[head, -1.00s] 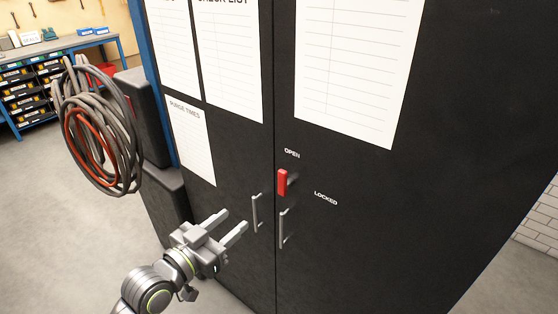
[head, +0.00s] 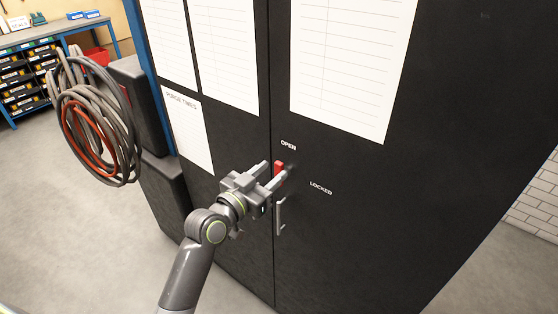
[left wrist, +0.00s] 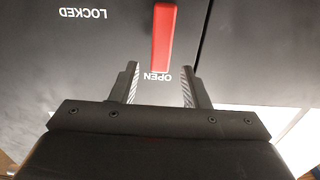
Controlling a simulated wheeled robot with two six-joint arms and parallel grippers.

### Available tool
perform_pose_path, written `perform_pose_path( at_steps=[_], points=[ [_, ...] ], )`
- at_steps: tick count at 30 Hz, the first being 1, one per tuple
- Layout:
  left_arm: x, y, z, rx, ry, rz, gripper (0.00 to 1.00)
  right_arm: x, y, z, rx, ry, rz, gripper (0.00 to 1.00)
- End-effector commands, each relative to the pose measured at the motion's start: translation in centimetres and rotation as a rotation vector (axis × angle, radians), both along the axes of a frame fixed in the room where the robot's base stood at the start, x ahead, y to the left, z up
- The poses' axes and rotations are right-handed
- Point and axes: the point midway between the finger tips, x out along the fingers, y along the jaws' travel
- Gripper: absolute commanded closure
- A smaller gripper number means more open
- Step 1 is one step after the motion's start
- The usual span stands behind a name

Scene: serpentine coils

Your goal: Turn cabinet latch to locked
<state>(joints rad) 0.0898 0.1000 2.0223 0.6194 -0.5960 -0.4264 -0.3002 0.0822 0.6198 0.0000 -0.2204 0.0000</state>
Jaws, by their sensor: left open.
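The red cabinet latch (head: 278,169) is upright on the black cabinet door, with its end at the OPEN label (head: 288,146). The LOCKED label (head: 320,188) is to its lower right. My left gripper (head: 272,171) is open at the latch and hides part of it. In the left wrist view the scene is upside down; the latch (left wrist: 162,38) points at the OPEN label and lines up with the gap between my open fingers (left wrist: 160,80). I cannot tell whether they touch it. My right gripper is not in view.
A metal door handle (head: 280,217) is just below the gripper; the other handle is hidden. Paper sheets (head: 350,65) hang on the doors above. Coiled hoses (head: 92,120) hang at the left, beside the cabinet. The door surface to the right is clear.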

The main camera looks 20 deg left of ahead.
Motion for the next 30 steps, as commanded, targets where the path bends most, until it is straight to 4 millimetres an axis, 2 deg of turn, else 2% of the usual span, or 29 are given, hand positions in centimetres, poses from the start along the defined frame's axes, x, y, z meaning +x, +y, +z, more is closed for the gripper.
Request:
perform_pose_path(
  at_steps=[3,9,21,30],
  points=[
    [1.7,-0.7,0.2,-0.002,0.0,0.0,0.58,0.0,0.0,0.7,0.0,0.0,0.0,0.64],
    [3.3,-1.2,0.1,0.0,-0.001,0.001,0.58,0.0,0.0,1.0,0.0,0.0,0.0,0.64],
    [3.8,-1.4,0.0,0.0,0.0,0.001,0.59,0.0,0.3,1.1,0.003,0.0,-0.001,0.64],
    [3.7,-1.4,0.0,0.0,0.0,0.001,0.99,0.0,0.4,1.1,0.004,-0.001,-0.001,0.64]
  ],
)
